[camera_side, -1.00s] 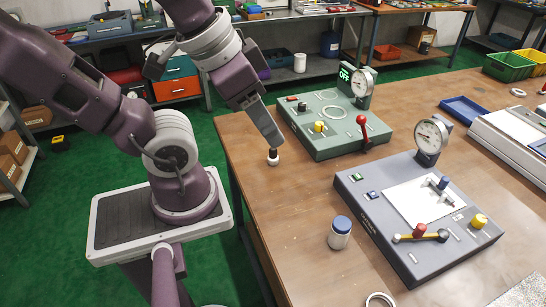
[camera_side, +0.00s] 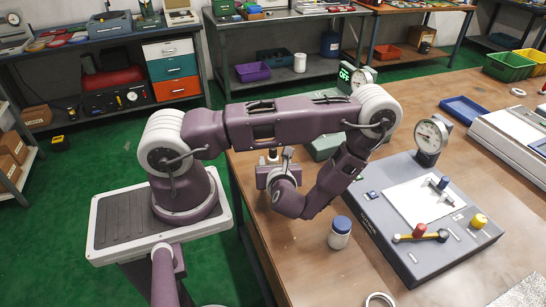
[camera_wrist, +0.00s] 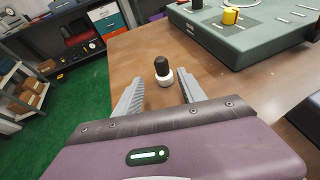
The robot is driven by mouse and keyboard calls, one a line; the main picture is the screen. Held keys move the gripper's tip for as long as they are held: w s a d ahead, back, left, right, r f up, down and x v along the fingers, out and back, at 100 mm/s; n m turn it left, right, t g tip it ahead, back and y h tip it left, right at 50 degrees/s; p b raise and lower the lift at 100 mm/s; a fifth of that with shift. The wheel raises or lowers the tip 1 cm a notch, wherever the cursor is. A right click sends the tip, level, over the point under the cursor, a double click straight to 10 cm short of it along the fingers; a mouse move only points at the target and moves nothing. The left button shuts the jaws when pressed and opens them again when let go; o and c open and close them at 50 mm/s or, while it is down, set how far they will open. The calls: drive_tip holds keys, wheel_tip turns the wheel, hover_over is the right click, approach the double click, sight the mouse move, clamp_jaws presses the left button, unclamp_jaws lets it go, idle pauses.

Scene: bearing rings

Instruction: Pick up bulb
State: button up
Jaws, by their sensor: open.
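The bulb (camera_wrist: 163,71) is a small upright piece with a black top and a white base, standing on the brown table. In the wrist view it stands at the gap between the fingertips, and it does not appear to touch either finger. My gripper (camera_wrist: 160,84) is open, with one grey finger on each side of that gap. In the side view my gripper (camera_side: 276,159) is low over the table's left part. The dark top of the bulb (camera_side: 273,152) shows there between the fingers; its base is hidden.
A green test box (camera_wrist: 235,35) with a yellow knob stands beyond the bulb, mostly hidden by my arm in the side view. A blue-lidded jar (camera_side: 340,232) and a grey gauge box (camera_side: 385,225) stand to the right. The table's left edge is close.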

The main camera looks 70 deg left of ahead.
sight(273, 155)
drive_tip(key=x, duration=0.7)
drive_tip(key=shift+w+r, duration=0.1)
drive_tip(key=shift+w, duration=0.15)
drive_tip(key=shift+d, duration=0.1)
clamp_jaws()
